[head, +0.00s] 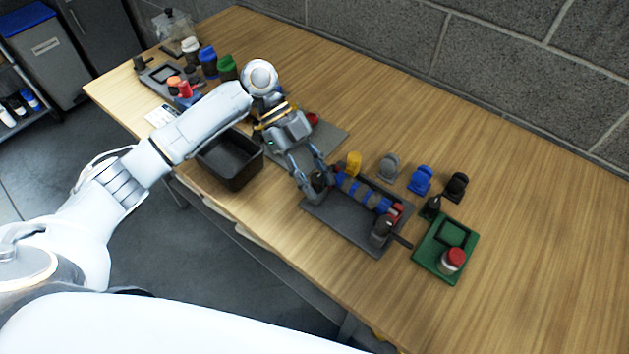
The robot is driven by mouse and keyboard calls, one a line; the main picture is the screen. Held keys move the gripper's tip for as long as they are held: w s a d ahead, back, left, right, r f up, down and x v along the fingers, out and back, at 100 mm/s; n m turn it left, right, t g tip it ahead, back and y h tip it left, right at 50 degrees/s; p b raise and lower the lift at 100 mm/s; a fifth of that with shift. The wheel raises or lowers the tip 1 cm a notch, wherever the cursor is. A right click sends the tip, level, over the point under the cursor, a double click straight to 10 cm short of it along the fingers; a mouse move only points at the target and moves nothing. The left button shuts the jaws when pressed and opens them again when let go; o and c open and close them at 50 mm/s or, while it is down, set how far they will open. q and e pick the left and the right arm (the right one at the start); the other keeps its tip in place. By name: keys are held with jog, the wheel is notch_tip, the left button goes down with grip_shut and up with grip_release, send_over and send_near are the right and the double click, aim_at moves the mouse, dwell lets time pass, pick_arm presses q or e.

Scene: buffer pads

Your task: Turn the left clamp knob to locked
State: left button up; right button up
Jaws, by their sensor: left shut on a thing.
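A dark grey clamp fixture (340,222) lies on the wooden table, right of the middle of the head view. A blue cylinder with grey bands (364,194) lies along it, with a red part at its right end. The left clamp knob (317,182) is a small dark knob at the fixture's left end, partly hidden by my fingers. My left gripper (316,179) reaches down from above and is shut on this knob. The right clamp knob (382,228) stands dark at the other end, with a bar beside it. My right gripper is out of view.
A black bin (232,162) stands left of the fixture under my left arm. Yellow, grey, blue and black small pieces line up behind the fixture. A green tray (432,262) with a red-lidded jar (453,261) is to the right. The table's far right is clear.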

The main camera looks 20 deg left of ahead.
pick_arm(q)
jog(key=shift+w+r+m, duration=0.2)
jog(key=shift+w+m, duration=0.1)
jog(key=shift+w, duration=0.05)
jog(key=o, duration=1)
jog(key=shift+d, duration=0.1)
jog(key=shift+w+f, duration=0.1)
jog(key=shift+f, duration=0.1)
jog(key=shift+r, duration=0.1)
jog(key=v, duration=1.1)
jog(key=shift+w+a+r, duration=0.2)
jog(key=shift+a, duration=0.05)
jog(key=shift+f, duration=0.1)
